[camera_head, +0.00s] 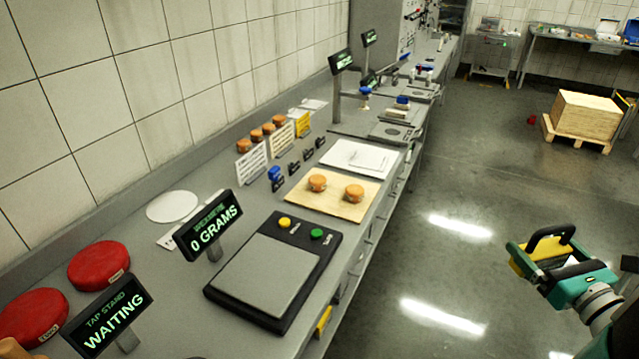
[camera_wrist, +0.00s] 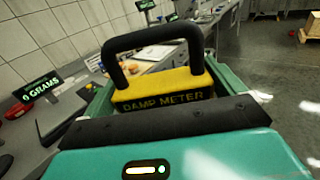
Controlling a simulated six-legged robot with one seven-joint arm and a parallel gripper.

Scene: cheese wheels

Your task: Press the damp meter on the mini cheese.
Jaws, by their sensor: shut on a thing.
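My gripper (camera_head: 548,268) is shut on the damp meter (camera_head: 524,262), a yellow block with a black loop handle. In the wrist view the damp meter (camera_wrist: 165,92) sits between the green jaws with its label facing me and its handle up. It is held over the floor, to the right of the counter and apart from it. Two small orange cheeses, a left one (camera_head: 317,183) and a right one (camera_head: 354,194), rest on a pale wooden board (camera_head: 330,207). More small orange cheeses (camera_head: 269,129) stand in a row by the wall. No label shows which one is the mini cheese.
A scale (camera_head: 262,277) reading 0 GRAMS stands on the counter before the board. Red cheese wheels (camera_head: 99,265) and a tap stand display (camera_head: 108,313) reading WAITING are at the left. A white tray (camera_head: 372,157) lies beyond the board. The floor beside the counter is clear.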

